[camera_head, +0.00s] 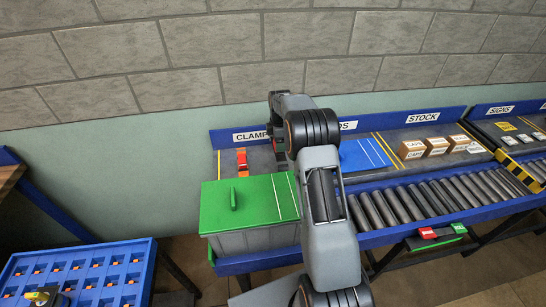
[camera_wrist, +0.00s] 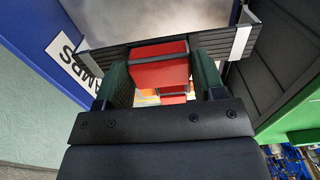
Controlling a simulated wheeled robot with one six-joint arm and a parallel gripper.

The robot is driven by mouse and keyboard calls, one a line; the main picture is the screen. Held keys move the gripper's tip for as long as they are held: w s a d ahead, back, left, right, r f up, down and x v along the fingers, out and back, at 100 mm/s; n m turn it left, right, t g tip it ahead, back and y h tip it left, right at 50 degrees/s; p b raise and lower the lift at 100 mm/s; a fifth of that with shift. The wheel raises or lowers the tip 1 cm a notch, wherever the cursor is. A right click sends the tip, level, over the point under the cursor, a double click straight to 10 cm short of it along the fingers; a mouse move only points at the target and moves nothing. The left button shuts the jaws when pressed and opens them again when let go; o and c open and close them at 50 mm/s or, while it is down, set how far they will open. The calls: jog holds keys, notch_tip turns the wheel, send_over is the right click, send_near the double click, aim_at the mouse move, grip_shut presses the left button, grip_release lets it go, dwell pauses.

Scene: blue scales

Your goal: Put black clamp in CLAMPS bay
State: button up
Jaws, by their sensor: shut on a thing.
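My gripper (camera_wrist: 161,88) is shut in the wrist view, with a red block-like part between its dark green-black fingers. This red part appears to belong to the black clamp (camera_wrist: 160,65); a black ribbed bar with pale ends crosses behind it, and I cannot tell whether that is clamp or gripper. In the head view my gripper (camera_head: 281,158) is at the back of the bench, just right of the CLAMPS sign (camera_head: 249,136), and my arm hides part of it. The CLAMPS bay (camera_head: 226,162) lies below that sign. An orange-red clamp (camera_head: 241,161) stands in it.
A grey crate with a green lid (camera_head: 245,203) stands in front of the bay. Right of my arm are a blue board (camera_head: 362,154), the roller conveyor (camera_head: 425,197) and boxes under the STOCK sign (camera_head: 422,117). A blue tray (camera_head: 90,270) is at lower left.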

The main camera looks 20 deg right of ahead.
jog(key=shift+f+p, duration=0.55)
jog(key=shift+f, duration=2.45)
jog(key=shift+f, duration=0.25)
jog(key=o, duration=1.1)
jog(key=shift+r, duration=0.1)
